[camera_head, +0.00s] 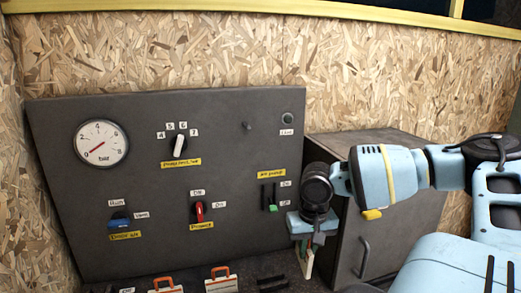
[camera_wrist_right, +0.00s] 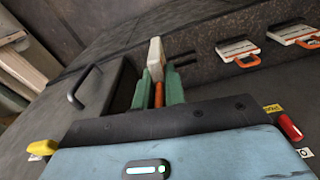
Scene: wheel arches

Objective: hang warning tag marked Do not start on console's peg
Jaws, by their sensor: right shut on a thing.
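My right gripper (camera_head: 316,240) is in front of the console's lower right side, beside the grey cabinet. Its green fingers (camera_wrist_right: 160,92) are shut on a white tag with an orange part (camera_wrist_right: 156,52); the tag also shows below the fingers in the head view (camera_head: 307,265). Its marking cannot be read. The console (camera_head: 150,240) is a dark sloped panel. A small grey peg (camera_head: 246,126) sticks out at its upper right, bare, up and left of the gripper. My left gripper is not in view.
Two other white tags with orange handles, one left (camera_head: 165,287) and one right (camera_head: 221,280), lie on the ledge below the console. The panel carries a gauge (camera_head: 101,143), a red switch (camera_head: 199,211) and a green slider (camera_head: 272,207). The grey cabinet (camera_head: 390,190) has a protruding handle (camera_head: 365,257).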

